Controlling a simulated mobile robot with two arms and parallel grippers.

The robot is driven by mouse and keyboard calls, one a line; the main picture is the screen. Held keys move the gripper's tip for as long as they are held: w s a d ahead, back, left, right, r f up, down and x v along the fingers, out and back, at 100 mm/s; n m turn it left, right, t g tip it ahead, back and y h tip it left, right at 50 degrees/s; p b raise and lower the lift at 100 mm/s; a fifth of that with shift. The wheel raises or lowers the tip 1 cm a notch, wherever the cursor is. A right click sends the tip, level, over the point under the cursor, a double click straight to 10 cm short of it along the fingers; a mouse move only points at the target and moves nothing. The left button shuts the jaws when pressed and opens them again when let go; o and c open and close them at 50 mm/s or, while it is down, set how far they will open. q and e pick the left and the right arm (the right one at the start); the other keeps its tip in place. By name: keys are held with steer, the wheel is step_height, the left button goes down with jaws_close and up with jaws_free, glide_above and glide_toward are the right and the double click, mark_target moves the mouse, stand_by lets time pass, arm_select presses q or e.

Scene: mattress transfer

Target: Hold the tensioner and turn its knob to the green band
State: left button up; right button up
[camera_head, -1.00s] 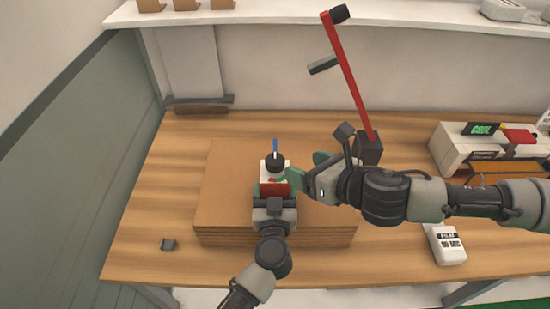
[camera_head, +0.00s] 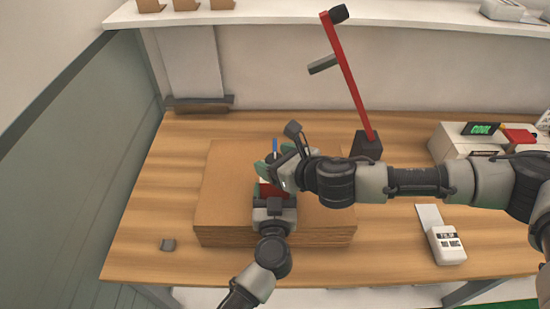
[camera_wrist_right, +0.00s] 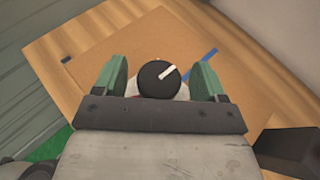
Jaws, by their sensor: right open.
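The tensioner (camera_head: 268,191) is a small red and white body above the cardboard stack, with a blue strip (camera_head: 275,145) standing at its far side. My left gripper (camera_head: 272,198) is at its near side and appears shut on its red body; the fingertips are mostly hidden. My right gripper (camera_head: 272,172) is open over the tensioner and covers most of it in the head view. In the right wrist view the round black knob (camera_wrist_right: 152,84) lies between the two green fingers, with visible gaps. Its white pointer (camera_wrist_right: 168,72) points up and right. The green band is hidden.
A flat brown cardboard stack (camera_head: 222,205) lies on the wooden table (camera_head: 150,220). A red lever (camera_head: 346,75) on a dark block stands behind my right arm. A white machine (camera_head: 450,143) and a film box (camera_head: 447,246) are at the right.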

steer(key=shift+w+a+f, duration=0.1)
steer(key=shift+w+a, duration=0.05)
steer(key=shift+c, duration=0.2)
steer(key=c, duration=0.9)
